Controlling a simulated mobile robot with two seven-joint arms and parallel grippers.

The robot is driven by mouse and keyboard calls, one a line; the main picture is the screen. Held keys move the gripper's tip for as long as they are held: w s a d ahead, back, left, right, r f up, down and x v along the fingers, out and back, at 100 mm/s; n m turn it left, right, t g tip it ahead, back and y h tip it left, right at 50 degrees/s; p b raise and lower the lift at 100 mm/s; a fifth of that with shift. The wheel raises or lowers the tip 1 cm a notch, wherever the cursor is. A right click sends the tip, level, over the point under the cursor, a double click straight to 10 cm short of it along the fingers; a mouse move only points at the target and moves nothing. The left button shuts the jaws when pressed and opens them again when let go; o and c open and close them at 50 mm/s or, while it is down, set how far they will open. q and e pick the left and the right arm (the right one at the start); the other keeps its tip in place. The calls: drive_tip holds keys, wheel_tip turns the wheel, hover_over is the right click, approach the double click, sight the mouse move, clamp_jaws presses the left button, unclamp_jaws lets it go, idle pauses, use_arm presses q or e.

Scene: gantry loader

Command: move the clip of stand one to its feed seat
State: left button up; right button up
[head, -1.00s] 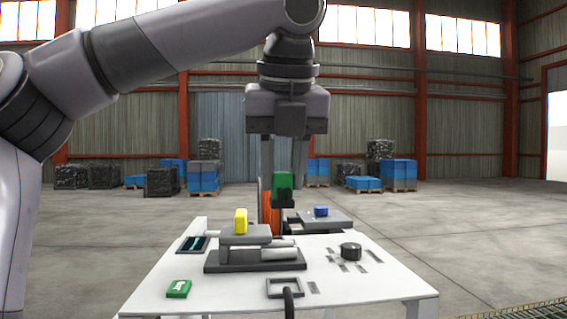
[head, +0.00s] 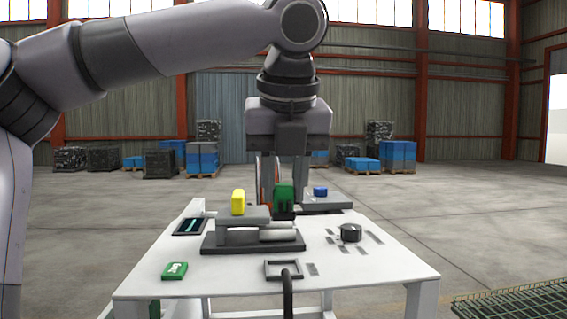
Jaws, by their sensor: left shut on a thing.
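My left gripper (head: 284,185) points straight down over the far part of the white table. It is shut on a green block with a dark lower part, which I take to be the clip (head: 284,194). The clip is upright, in front of the far grey platform; I cannot tell whether its lower end touches anything. A blue block (head: 320,191) sits on the far grey platform (head: 330,203). No label shows which is stand one or the feed seat. My right gripper is not in view.
On the white table (head: 210,281) are a green-and-white box (head: 175,271), a dark square frame (head: 283,269), a black round knob (head: 350,232) and a dark screen (head: 190,226). An orange ring (head: 265,185) stands partly behind the gripper. Green grating (head: 515,302) lies at lower right.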

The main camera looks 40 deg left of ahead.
use_arm(q)
drive_tip(key=shift+f, duration=3.9)
drive_tip(key=o, duration=1.1)
drive_tip(key=shift+v, duration=3.6)
